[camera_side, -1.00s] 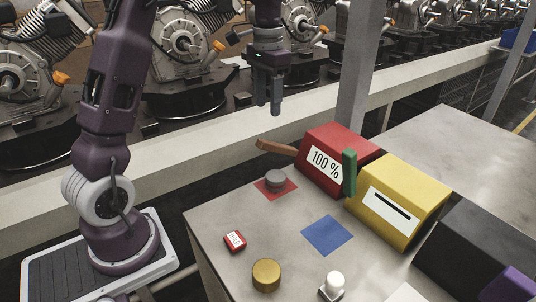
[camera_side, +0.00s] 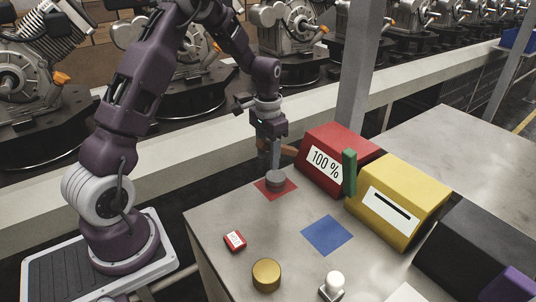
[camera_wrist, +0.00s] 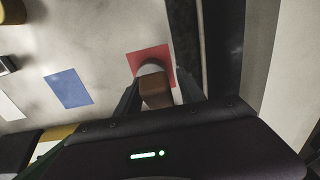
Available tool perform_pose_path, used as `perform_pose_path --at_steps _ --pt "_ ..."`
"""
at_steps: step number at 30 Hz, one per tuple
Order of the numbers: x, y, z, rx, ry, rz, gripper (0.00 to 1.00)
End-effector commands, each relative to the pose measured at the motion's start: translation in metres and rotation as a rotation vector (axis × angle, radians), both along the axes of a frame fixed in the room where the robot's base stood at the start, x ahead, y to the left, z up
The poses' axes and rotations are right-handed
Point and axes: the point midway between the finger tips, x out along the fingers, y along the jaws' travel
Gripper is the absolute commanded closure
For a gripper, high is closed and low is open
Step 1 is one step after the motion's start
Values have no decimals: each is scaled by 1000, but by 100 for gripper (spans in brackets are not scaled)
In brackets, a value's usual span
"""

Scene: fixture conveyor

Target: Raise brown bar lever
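The brown bar lever (camera_side: 290,149) sticks out leftward from the side of the red box marked "100 %" (camera_side: 325,160). My gripper (camera_side: 269,160) is at the lever's free end, fingers pointing down, and hides part of the bar in the side view. In the wrist view the brown bar's end (camera_wrist: 157,91) lies between my two dark fingers (camera_wrist: 158,97), with some room visible on either side. The gripper looks open. Whether a finger touches the bar cannot be told.
A grey round knob (camera_side: 275,179) on a red square (camera_side: 270,189) lies just below my gripper. A green lever (camera_side: 349,172) stands between the red box and the yellow box (camera_side: 400,195). A grey post (camera_side: 358,70) rises behind. A blue square (camera_side: 327,235) is free.

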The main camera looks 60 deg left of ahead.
Motion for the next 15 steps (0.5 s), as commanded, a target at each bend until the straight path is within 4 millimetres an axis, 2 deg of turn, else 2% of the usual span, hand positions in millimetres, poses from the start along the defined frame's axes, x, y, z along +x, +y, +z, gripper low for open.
perform_pose_path --at_steps 1,6,15 --pt "0 0 0 0 0 0 64" --pt "0 0 0 0 0 0 98" --pt "0 0 1 0 0 0 100"
